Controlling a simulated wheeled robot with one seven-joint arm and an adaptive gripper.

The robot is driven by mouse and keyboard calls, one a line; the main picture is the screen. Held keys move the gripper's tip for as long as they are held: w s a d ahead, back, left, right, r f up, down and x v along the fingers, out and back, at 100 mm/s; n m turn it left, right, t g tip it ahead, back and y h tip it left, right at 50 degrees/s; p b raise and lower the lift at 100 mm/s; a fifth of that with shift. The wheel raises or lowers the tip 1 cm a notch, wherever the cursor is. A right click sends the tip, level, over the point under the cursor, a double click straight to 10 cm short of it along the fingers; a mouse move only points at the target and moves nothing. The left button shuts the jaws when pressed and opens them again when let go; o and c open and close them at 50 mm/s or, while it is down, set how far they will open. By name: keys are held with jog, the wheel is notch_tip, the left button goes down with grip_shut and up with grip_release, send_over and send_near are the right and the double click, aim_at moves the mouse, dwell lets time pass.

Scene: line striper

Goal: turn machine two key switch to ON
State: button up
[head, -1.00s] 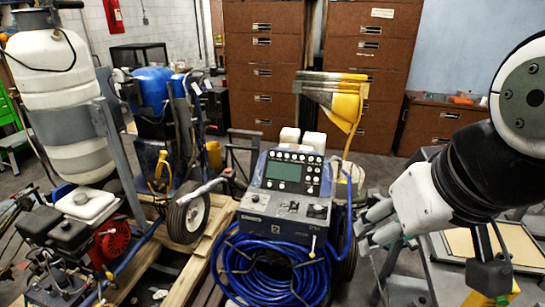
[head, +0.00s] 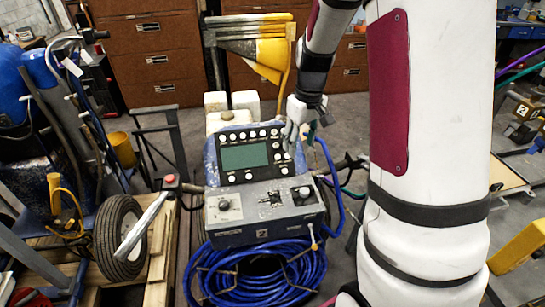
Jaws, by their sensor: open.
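Machine two is a blue line striper (head: 211,160) in the middle of the head view, with a small "2" label on its front box. Its upper panel (head: 247,156) has a green screen and rows of knobs. My gripper (head: 297,142) is open and empty, pointing down by the upper panel's right edge. It hides part of that edge.
A coiled blue hose (head: 258,275) hangs below the control box. A wheel (head: 121,237) and wooden pallet stand at left. A yellow flag-like piece (head: 268,57) rises behind the machine. Brown drawer cabinets (head: 157,60) line the back. My white arm covers the right side.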

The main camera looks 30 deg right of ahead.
jog(key=g, duration=0.1)
send_near(305, 190)
notch_tip(305, 190, down, 9)
jog(key=shift+a+r, duration=0.1)
dwell(0.4)
grip_shut()
